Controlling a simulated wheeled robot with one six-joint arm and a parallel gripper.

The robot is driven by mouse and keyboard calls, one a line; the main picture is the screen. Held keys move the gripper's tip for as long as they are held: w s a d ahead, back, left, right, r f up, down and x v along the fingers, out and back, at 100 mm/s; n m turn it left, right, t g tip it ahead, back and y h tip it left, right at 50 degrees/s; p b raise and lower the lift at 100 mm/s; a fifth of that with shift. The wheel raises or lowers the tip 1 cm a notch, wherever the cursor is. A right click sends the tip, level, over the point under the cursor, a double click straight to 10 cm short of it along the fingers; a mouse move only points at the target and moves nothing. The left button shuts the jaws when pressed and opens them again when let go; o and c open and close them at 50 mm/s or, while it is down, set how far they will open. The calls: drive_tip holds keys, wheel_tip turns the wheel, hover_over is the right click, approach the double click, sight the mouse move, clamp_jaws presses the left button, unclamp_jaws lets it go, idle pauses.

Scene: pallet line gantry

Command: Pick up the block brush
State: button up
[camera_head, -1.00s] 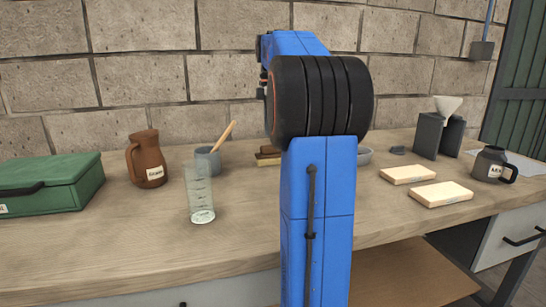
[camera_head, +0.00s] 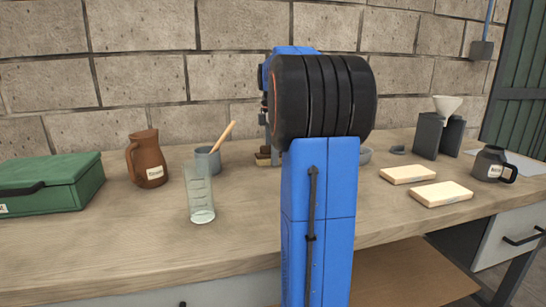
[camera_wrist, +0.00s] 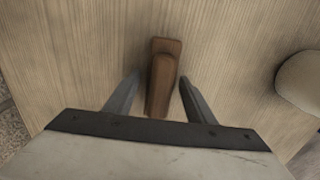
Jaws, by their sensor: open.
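The block brush (camera_wrist: 164,58) is a brown wooden piece lying on the bench top in the wrist view. Its near end lies between the two grey fingers of my gripper (camera_wrist: 159,79), with a gap on each side. The fingers are apart and not clamped on it. In the head view, the brush (camera_head: 263,158) shows only in part beside my arm, which hides the rest of it and most of my gripper.
A grey mug (camera_head: 207,162) with a wooden stick and a clear measuring cylinder (camera_head: 200,195) stand left of the brush. A pale bowl (camera_head: 366,156) is close on its right. Farther out are a brown jug (camera_head: 147,160), green case (camera_head: 55,185) and cream blocks (camera_head: 440,194).

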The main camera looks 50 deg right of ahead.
drive_tip(key=shift+c, duration=0.6)
drive_tip(key=c, duration=1.1)
drive_tip(key=shift+o, duration=0.2)
wheel_tip(320, 180, up, 10)
drive_tip(key=shift+o, duration=0.8)
